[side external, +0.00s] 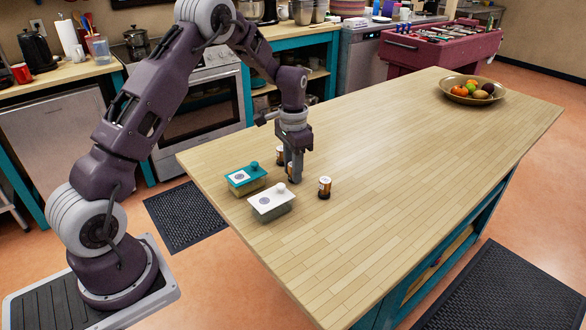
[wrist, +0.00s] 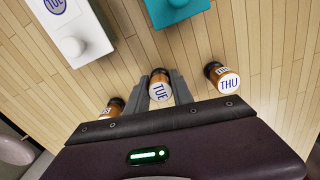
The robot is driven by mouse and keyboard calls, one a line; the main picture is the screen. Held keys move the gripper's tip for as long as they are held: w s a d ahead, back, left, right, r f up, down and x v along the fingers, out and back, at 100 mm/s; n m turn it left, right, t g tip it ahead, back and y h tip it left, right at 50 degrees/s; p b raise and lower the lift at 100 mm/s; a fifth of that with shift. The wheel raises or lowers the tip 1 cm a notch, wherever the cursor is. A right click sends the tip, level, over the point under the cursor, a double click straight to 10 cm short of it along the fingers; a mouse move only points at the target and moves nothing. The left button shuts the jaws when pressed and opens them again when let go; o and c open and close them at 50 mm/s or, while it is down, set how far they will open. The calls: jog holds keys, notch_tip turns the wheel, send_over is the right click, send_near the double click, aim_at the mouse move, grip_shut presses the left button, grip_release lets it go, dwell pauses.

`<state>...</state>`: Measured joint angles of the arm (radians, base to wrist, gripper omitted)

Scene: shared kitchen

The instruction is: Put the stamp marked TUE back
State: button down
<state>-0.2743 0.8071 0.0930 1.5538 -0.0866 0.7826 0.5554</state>
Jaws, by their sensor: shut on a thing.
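The stamp marked TUE (wrist: 159,90) is orange-brown and black with a white top, and my gripper (side external: 294,176) is shut on it. In the wrist view the stamp sits between the two grey fingers, lettering facing the camera. In the side view the fingers mostly hide it. I cannot tell whether it touches the table. A box with a white lid and knob (side external: 271,203) stands in front of the gripper. Its label (wrist: 55,5) seems to read TUE, partly cut off. A box with a teal lid and knob (side external: 240,177) stands beside it, to the left.
A stamp marked THU (wrist: 228,84) stands on one side of the gripper. Another stamp (side external: 325,187) stands on the other side, its marking unclear in the wrist view. A fruit bowl (side external: 445,90) is far off. The wooden counter (side external: 400,150) between is clear.

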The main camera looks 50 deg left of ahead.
jog(key=shift+f, duration=0.1)
jog(key=c, duration=1.1)
grip_release()
notch_tip(320, 180, up, 12)
jog(key=s+d+r+t, duration=0.1)
jog(key=s+d+r, duration=0.45)
jog(key=r, duration=0.25)
jog(key=s+d+r+n+t, duration=0.1)
jog(key=s+d+r, duration=0.15)
jog(key=s, duration=0.25)
jog(key=s+d+r+t, duration=0.1)
jog(key=s+d+r, duration=0.15)
jog(key=s, duration=0.25)
jog(key=s+d+f+t, duration=0.1)
jog(key=s+d, duration=0.1)
jog(key=s, duration=0.5)
jog(key=s+d+f+t, duration=0.1)
jog(key=s+d+f, duration=0.1)
jog(key=s, duration=0.5)
jog(key=shift+s+d+f+n+t, duration=0.15)
jog(key=shift+s+d+n+t, duration=0.15)
jog(key=shift+d+n, duration=0.1)
